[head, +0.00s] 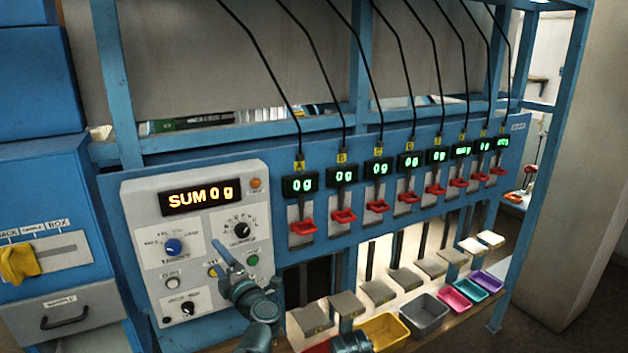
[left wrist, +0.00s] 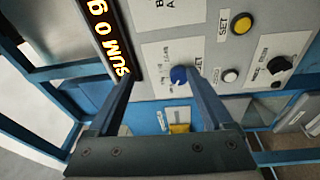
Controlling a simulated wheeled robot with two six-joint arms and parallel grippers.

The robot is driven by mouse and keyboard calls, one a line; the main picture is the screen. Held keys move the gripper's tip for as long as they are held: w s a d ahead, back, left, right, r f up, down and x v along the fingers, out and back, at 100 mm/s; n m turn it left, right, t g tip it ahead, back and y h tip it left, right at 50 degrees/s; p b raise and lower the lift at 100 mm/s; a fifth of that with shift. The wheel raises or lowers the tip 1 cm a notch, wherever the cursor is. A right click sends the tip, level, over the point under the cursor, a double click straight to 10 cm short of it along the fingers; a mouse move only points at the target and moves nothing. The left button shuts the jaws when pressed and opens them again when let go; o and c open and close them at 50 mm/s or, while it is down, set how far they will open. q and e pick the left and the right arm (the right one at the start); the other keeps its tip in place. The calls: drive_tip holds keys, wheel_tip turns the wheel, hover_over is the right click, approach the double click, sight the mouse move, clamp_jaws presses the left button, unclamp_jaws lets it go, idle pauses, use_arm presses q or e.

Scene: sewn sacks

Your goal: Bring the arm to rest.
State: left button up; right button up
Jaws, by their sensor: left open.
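My left gripper (head: 221,256) is open and empty in front of the lower middle of the grey control panel (head: 143,208). In the left wrist view, its two fingers (left wrist: 163,78) are spread apart with nothing between them. The blue knob (left wrist: 178,75) shows beyond the fingertips, close to one of them in the picture; I cannot tell the gap. In the head view the blue knob (head: 173,247) is to the left of the gripper. My left forearm hides part of the panel's lower right. I do not make out my right gripper.
The panel's display (head: 200,196) reads SUM 0 g. Grey pads and coloured bins (head: 424,314) stand below.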

use_arm(q)
drive_tip(key=w+d+f+m+t+h, duration=0.2)
drive_tip(key=d+m+h, duration=0.6)
drive_tip(key=m, duration=0.1)
drive_tip(key=w+d+f+m+t+h, duration=0.1)
drive_tip(key=w+d+f+m+h, duration=0.15)
drive_tip(key=d+m+h, duration=0.6)
drive_tip(key=s+d+f+m+g, duration=0.3)
drive_tip(key=s+f+m+g, duration=0.35)
drive_tip(key=f, duration=0.35)
drive_tip(key=s+a+f+m+g+y, duration=0.1)
drive_tip(key=s+a+f+g+y, duration=0.1)
drive_tip(key=s+a+f+g, duration=0.4)
drive_tip(key=s+a+f+m+g+y, duration=0.1)
drive_tip(key=s+a+f+g+y, duration=0.2)
drive_tip(key=s, duration=0.6)
drive_tip(key=s+d+f+m+b, duration=0.1)
drive_tip(key=s+d+f+b, duration=0.1)
drive_tip(key=d+f+b, duration=0.3)
drive_tip(key=s+d+f+m+g+b, duration=0.1)
drive_tip(key=d+f+b, duration=0.5)
drive_tip(key=f+b, duration=0.6)
drive_tip(key=s+f+m, duration=0.1)
drive_tip(key=s, duration=0.1)
drive_tip(key=shift+s+d+m+b, duration=0.25)
drive_tip(key=shift+s+m+b, duration=0.05)
drive_tip(key=shift+s+b, duration=0.1)
